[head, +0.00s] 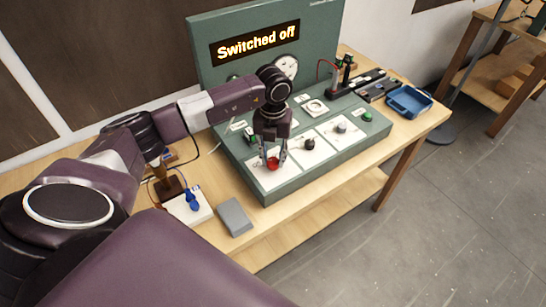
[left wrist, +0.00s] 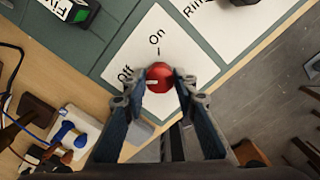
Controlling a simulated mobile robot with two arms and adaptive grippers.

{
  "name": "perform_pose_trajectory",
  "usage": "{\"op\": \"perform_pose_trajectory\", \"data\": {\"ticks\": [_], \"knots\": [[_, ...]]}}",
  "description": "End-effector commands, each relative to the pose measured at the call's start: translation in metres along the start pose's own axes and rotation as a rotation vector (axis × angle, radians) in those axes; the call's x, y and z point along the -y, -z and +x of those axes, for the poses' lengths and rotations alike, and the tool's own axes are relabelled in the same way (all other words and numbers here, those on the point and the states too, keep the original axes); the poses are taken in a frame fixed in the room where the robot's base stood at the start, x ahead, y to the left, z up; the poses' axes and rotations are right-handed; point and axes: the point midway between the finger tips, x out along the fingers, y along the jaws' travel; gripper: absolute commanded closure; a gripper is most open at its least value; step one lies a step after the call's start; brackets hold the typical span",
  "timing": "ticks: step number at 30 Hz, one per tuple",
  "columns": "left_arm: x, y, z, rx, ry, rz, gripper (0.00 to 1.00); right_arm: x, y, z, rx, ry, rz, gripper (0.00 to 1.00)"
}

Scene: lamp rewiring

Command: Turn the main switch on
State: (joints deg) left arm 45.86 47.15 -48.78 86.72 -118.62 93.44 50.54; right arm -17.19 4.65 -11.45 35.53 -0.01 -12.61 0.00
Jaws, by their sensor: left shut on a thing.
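The main switch is a red round knob (head: 272,163) on a white plate at the near left corner of the green panel. It also shows in the left wrist view (left wrist: 159,77), with a pale mark on its left side, toward the printed "Off"; "On" is printed above it. My left gripper (head: 273,158) points down at the knob and is shut on it, one finger on each side. The display (head: 255,41) on the upright board reads "Switched off". My right gripper is not in view.
A grey block (head: 235,217) and a white block (head: 186,209) with a blue part (head: 192,199) lie near the table's front edge. A blue tray (head: 409,101) is at the right end.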

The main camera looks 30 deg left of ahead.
Motion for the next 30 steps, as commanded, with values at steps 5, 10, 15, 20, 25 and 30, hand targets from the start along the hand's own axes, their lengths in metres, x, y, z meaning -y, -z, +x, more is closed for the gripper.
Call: {"op": "perform_pose_trajectory", "data": {"ticks": [5,10,15,20,25,30], "knots": [[0.0,0.0,0.001,0.0,0.0,0.017,0.98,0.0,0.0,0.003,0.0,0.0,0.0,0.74],[0.0,0.0,0.002,0.0,-0.001,0.078,0.98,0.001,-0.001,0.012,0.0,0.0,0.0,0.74],[0.0,-0.001,0.004,0.001,-0.001,0.193,0.98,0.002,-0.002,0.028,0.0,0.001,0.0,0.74],[0.0,-0.001,0.005,0.001,-0.001,0.337,0.98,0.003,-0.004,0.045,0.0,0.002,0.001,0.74],[0.0,-0.001,0.005,0.001,-0.001,0.499,0.98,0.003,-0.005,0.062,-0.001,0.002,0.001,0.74],[0.0,-0.001,0.004,0.001,-0.001,0.661,0.98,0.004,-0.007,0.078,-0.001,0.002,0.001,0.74]]}}
